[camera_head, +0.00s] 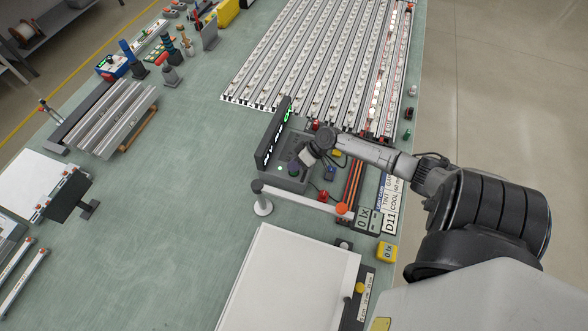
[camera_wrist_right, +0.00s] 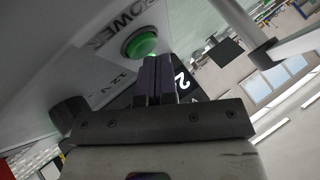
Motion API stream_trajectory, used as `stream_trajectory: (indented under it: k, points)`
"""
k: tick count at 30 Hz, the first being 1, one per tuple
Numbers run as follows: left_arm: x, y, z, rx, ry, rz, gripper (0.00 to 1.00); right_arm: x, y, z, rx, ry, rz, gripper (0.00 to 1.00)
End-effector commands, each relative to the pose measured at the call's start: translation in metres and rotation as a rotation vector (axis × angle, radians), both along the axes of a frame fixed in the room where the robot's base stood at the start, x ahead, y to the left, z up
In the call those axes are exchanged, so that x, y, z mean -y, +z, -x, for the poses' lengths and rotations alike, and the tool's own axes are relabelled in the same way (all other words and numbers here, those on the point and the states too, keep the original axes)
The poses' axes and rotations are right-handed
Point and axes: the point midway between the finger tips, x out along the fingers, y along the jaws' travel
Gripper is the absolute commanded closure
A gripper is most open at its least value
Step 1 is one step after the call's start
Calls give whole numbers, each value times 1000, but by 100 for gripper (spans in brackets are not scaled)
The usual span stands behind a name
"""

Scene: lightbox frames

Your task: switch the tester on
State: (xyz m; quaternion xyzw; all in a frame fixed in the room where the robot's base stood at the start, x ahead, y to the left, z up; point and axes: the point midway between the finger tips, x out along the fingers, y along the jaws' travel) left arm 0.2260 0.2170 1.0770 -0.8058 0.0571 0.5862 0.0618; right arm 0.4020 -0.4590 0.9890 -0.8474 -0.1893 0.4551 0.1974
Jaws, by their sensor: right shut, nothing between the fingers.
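The tester is a grey box (camera_head: 290,181) with an upright black panel (camera_head: 265,148) bearing pale and green marks, at the middle of the bench in the head view. In the right wrist view its face carries the word POWER beside a round green button (camera_wrist_right: 142,43) and a dark knob (camera_wrist_right: 68,112). My right gripper (camera_head: 303,169) is over the tester's face, and its arm hides part of it. In the wrist view the fingers (camera_wrist_right: 156,62) are shut and empty, with tips right by the green button's lower edge; I cannot tell whether they touch. My left gripper is not in view.
Long rows of light strips (camera_head: 315,65) lie behind the tester. A white post with a horizontal bar (camera_head: 305,199) stands in front of it. A large white panel (camera_head: 285,285) lies nearer. Metal profiles (camera_head: 108,118) lie left. The bench between is clear.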

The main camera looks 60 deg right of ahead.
Motion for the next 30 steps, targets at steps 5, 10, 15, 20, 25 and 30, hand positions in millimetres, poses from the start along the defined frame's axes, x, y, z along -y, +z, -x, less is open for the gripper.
stream_trajectory:
  k: [5, 10, 15, 20, 25, 30]
  points:
    - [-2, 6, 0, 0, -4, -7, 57, -1, 6, 1, -1, 0, 0, 100]
    - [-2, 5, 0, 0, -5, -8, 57, -1, 6, 1, -1, 1, 0, 100]
    - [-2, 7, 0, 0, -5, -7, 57, 0, 8, 0, -1, 1, 0, 100]
    - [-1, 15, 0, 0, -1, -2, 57, 0, 17, 0, 0, 0, 0, 100]
    - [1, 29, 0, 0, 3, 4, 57, 0, 33, 0, 0, 0, 0, 100]
    - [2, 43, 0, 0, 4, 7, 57, 0, 50, 0, 0, 0, 0, 100]
